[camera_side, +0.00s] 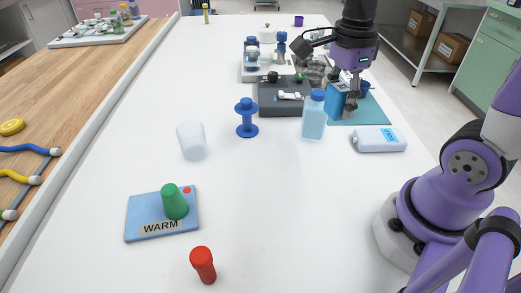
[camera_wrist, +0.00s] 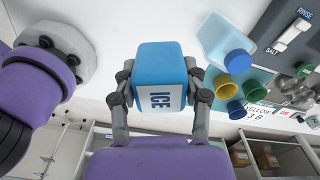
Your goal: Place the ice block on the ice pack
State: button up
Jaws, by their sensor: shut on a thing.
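My gripper (camera_side: 350,107) is shut on the ice block (camera_side: 335,101), a blue block with a white label. In the wrist view the block (camera_wrist: 163,58) sits between the two fingers of my gripper (camera_wrist: 160,78), and its label reads ICE. In the side view the block is over or beside the teal mat, and I cannot tell its height. A white pack with a blue label (camera_side: 378,140), which looks like the ice pack, lies flat on the table nearer the side camera and to the right. I cannot make it out in the wrist view.
A light-blue bottle (camera_side: 314,117) stands close left of the block. A blue spool (camera_side: 246,118), a frosted cup (camera_side: 192,141) and a WARM pad (camera_side: 135,228) stand further left.

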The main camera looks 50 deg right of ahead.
jog(key=s+d+m, duration=0.2)
jog(key=d+m, duration=0.2)
send_over(381, 135)
jog(key=f, duration=0.6)
jog(key=shift+a+f, duration=0.1)
jog(key=shift+a, duration=0.1)
jog(key=shift+d+f, duration=0.15)
jog(key=shift+f, duration=1.95)
jog(key=o, duration=1.2)
jog(key=shift+f, duration=0.15)
